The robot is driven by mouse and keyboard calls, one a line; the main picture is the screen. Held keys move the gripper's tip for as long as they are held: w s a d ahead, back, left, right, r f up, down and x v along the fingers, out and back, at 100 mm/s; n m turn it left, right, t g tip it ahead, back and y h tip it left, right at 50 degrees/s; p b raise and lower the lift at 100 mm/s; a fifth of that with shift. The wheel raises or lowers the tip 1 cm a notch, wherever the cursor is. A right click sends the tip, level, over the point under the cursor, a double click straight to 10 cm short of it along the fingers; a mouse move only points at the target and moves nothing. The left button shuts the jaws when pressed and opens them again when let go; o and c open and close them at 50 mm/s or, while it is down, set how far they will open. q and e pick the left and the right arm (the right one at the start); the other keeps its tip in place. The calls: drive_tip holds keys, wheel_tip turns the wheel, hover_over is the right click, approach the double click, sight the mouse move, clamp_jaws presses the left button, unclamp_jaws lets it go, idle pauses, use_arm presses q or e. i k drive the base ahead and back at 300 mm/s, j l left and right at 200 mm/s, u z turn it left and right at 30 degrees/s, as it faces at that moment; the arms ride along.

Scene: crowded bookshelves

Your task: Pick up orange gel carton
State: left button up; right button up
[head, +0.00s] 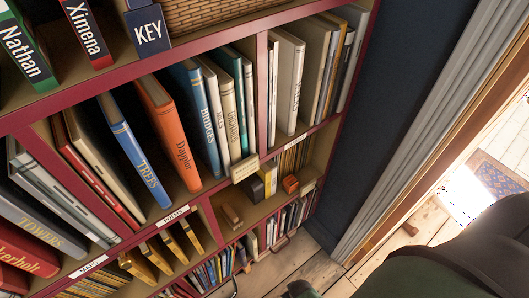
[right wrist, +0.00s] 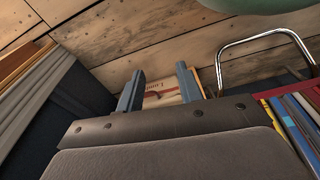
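A small orange box (head: 290,184), which looks like the orange gel carton, sits on a lower right shelf in the head view. It stands right of a dark box and a yellow box, and its label is too small to read. The orange box is not seen in the right wrist view. My left gripper is not in view.
The bookcase (head: 209,188) is crowded with upright books, including an orange book (head: 168,132). A brown box (head: 231,215) sits on a lower shelf. A curved metal bar (right wrist: 262,42) is near my right gripper. Bare wooden floor (head: 310,272) lies right of the bookcase.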

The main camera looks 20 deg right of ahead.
sight(290, 183)
drive_tip(key=z, duration=0.85)
